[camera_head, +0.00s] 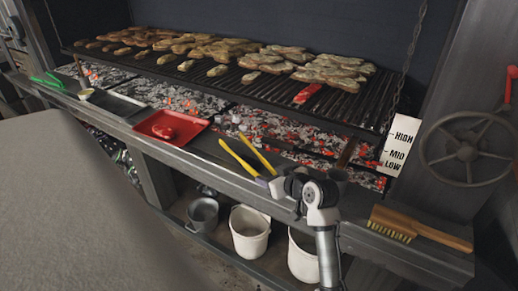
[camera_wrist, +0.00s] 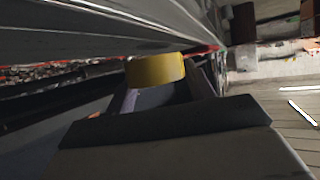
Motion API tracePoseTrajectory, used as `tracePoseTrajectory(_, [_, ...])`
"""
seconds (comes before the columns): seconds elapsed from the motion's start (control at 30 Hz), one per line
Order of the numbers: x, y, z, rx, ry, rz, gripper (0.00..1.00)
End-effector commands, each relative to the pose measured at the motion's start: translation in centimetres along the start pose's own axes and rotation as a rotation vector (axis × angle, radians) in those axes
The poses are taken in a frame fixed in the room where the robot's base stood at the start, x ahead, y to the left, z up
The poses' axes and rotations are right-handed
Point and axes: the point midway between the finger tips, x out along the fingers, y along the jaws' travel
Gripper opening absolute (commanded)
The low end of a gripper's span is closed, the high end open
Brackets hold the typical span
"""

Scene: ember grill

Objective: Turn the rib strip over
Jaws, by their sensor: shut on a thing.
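Meat pieces lie on the grill grate (camera_head: 235,82) in the head view. A narrow red strip (camera_head: 307,93) lies near the grate's front edge, right of centre; it may be the rib strip, but I cannot tell for sure. My gripper (camera_head: 272,183) is at the front ledge, below and left of that strip. It is shut on yellow tongs (camera_head: 240,157), whose two arms point up and left. In the wrist view, a yellow piece of the tongs (camera_wrist: 155,70) sits between the fingers. The meat is not visible in the wrist view.
A red tray (camera_head: 195,124) with a red piece stands left on the ledge. A brush (camera_head: 420,229) lies at right, near a handwheel (camera_head: 467,150) and a height sign (camera_head: 401,146). Glowing coals (camera_head: 270,124) lie under the grate. Pots (camera_head: 249,232) stand below.

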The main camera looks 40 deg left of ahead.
Motion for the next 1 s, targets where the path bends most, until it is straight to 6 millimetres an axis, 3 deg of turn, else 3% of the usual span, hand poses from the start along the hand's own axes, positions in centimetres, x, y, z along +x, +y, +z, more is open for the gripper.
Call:
tracePoseTrajectory(0.03, [-0.5, 0.0, -1.1, -0.001, 0.001, 0.0, 0.47])
tracePoseTrajectory(0.5, [-2.9, 0.0, -5.9, 0.0, 0.001, 0.0, 0.47])
tracePoseTrajectory(1.0, [-3.0, 0.2, -5.8, 0.004, 0.001, 0.005, 0.47])
